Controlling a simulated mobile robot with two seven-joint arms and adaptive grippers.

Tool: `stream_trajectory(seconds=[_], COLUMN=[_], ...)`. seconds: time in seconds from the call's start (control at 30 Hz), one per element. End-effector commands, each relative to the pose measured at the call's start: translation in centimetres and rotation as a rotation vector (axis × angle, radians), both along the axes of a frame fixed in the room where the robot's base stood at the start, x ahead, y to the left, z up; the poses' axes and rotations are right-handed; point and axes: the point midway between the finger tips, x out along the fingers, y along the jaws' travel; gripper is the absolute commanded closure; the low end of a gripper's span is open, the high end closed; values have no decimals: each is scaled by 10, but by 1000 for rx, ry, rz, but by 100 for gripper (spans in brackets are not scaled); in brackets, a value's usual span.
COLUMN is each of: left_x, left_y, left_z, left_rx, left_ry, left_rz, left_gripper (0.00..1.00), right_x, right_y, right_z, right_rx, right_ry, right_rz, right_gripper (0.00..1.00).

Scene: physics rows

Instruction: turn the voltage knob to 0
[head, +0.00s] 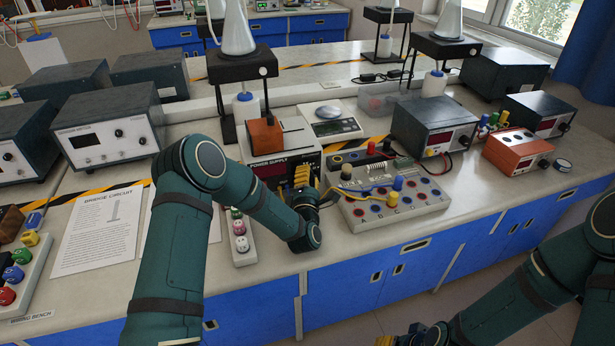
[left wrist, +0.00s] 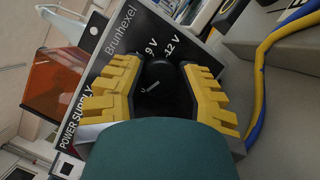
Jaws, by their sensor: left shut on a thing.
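The power supply (head: 267,170) stands on the bench, and its black front panel also shows in the left wrist view (left wrist: 97,62). Its black round voltage knob (left wrist: 160,92) sits between the yellow fingers of my left gripper (left wrist: 160,70), which is shut on it. A small white mark shows on the knob face. The labels 9 V and 12 V are readable beside it; the rest of the scale, including 0, is hidden. In the head view my left gripper (head: 304,176) covers the knob. My right gripper (head: 401,339) is partly cut off at the bottom edge, away from the bench.
A terminal board (head: 402,213) with blue and yellow wires lies just right of the left gripper. An orange block (head: 264,135) rests on the supply. A strip of coloured terminals (head: 240,240) lies in front, left of the gripper. A scale (head: 331,125) stands behind.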

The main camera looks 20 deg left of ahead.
Motion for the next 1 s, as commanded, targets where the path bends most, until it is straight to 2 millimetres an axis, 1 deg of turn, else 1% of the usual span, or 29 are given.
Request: stream_trajectory(seconds=[0.03, 0.57, 0.6, 0.63, 0.67, 1.0], left_x=[2, 2, 2, 2, 2, 1], left_y=[-1, -2, -2, -2, -2, -1], left_z=[3, 5, 5, 5, 5, 4], left_rx=[-8, -25, -25, -24, -24, -24], left_ry=[-13, -29, -29, -28, -27, -21], left_rz=[-2, -3, -3, -3, -2, -1], left_gripper=[100, 100, 52, 41, 34, 34], right_x=[0, 0, 0, 0, 0, 0], right_y=[0, 0, 0, 0, 0, 0], right_z=[0, 0, 0, 0, 0, 0], right_rx=[0, 0, 0, 0, 0, 0], right_ry=[0, 0, 0, 0, 0, 0], right_rz=[0, 0, 0, 0, 0, 0], right_gripper=[53, 53, 53, 53, 53, 53])
